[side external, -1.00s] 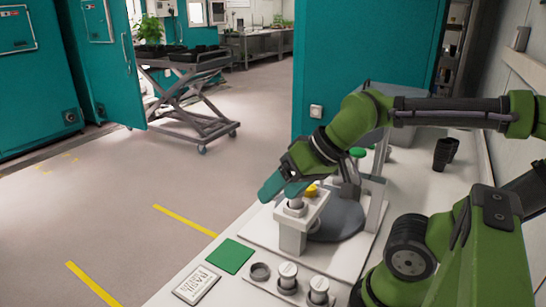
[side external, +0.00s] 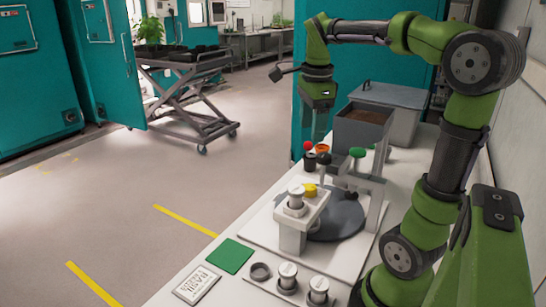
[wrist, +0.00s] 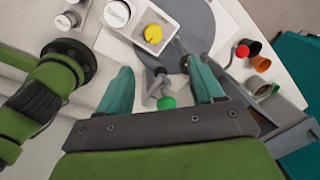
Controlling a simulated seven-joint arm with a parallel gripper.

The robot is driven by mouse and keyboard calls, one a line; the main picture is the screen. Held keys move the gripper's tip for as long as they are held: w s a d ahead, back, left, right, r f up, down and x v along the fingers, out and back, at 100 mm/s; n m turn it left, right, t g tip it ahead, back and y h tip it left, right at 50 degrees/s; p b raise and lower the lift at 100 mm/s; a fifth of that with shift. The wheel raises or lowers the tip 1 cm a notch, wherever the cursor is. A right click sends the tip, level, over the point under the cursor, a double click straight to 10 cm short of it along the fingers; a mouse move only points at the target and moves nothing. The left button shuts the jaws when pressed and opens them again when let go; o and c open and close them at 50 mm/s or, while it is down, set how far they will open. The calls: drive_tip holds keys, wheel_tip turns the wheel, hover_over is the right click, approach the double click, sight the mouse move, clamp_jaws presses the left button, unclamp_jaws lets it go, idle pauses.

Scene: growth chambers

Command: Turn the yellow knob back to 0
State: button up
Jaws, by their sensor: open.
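The yellow knob (side external: 310,190) sits on top of a white raised box (side external: 292,240), beside a white-capped knob (side external: 296,196). In the wrist view the yellow knob (wrist: 154,33) shows beyond my fingertips, with small dark marks on its face; I cannot read its setting. My gripper (side external: 318,128) is raised well above the bench, behind the box, fingers pointing down. In the wrist view my gripper (wrist: 160,74) has its two teal fingers wide apart, with nothing held between them.
A grey round plate (side external: 340,222) lies beside the box under a stand with a green knob (side external: 357,153). Red, orange and dark small parts (side external: 322,149) are behind it. A soil bin (side external: 365,125) stands at the back. A green pad (side external: 230,256) lies in front.

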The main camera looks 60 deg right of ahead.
drive_tip(key=m, duration=0.2)
approach(309, 187)
drive_tip(key=shift+m, duration=0.3)
drive_tip(key=f, duration=0.8)
drive_tip(key=shift+w+d+f, duration=0.3)
drive_tip(key=shift+d+f, duration=0.05)
drive_tip(key=c, duration=1.1)
